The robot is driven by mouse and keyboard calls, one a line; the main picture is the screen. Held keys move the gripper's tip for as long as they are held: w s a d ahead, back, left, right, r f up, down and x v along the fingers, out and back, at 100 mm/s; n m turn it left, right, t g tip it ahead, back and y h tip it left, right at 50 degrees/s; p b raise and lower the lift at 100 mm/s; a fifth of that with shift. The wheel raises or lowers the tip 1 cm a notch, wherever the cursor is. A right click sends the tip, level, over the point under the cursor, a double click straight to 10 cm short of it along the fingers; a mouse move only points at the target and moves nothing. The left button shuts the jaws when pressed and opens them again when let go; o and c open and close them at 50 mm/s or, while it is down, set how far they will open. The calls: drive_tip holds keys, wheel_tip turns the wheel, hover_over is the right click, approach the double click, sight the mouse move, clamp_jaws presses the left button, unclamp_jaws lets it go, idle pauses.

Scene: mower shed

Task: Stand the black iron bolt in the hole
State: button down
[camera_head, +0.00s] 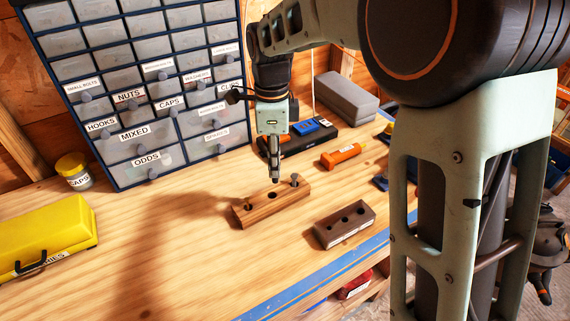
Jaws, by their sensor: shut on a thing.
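My gripper (274,160) points straight down over the light wooden block (262,208) and is shut on a slim dark piece, which looks like the black iron bolt (274,179). The bolt hangs upright, its lower end close above the block, near the dark middle hole (272,196). I cannot tell whether its tip touches the block. A grey bolt (295,180) stands at the block's right end. A small brownish fitting or hole (249,206) shows at its left end. The fingers hide most of the held bolt.
A dark brown block (344,226) with several holes lies to the right. A drawer cabinet (140,85) stands at the back left; a yellow box (45,235) sits at left. The front-left bench is clear.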

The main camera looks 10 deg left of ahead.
drive_tip(key=shift+w+a+f, duration=0.1)
drive_tip(key=shift+w+a, duration=0.35)
drive_tip(key=shift+a, duration=0.15)
drive_tip(key=shift+f+b, duration=1.85)
drive_tip(key=shift+f, duration=0.95)
drive_tip(key=shift+f+b, duration=0.9)
drive_tip(key=shift+f, duration=0.65)
drive_tip(key=c, duration=1.8)
unclamp_jaws()
drive_tip(key=shift+o, duration=0.2)
